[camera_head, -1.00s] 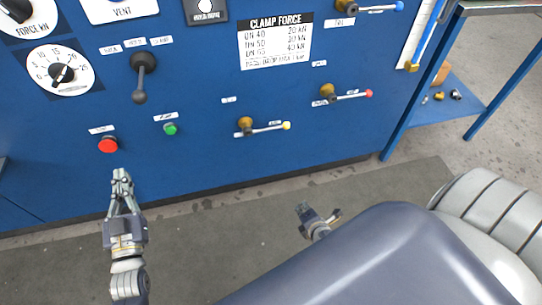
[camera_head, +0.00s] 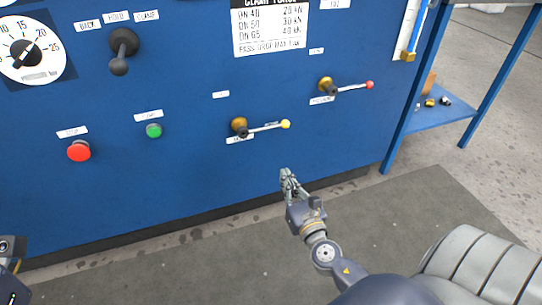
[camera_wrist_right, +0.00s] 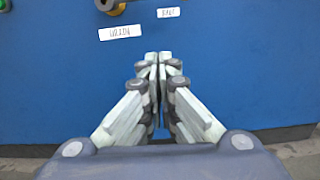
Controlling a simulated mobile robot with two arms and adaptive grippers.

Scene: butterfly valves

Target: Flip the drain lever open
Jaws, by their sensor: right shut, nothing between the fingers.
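The yellow-tipped lever (camera_head: 264,128) sits low on the blue panel, its handle pointing right and nearly level from a brass valve body (camera_head: 239,125). A small label is below it, too blurred to read for certain; I take this as the drain lever. My right gripper (camera_head: 286,174) is below and right of the lever, apart from it, with its fingers pointing up at the panel. In the right wrist view the fingers (camera_wrist_right: 158,58) are shut and empty, and part of a valve (camera_wrist_right: 108,5) shows at the top edge.
A red-tipped lever (camera_head: 352,87) is up and right on the panel. A red button (camera_head: 78,151), a green button (camera_head: 153,130) and a black selector lever (camera_head: 121,50) are on the left. A blue side table (camera_head: 440,116) stands right. The floor mat is clear.

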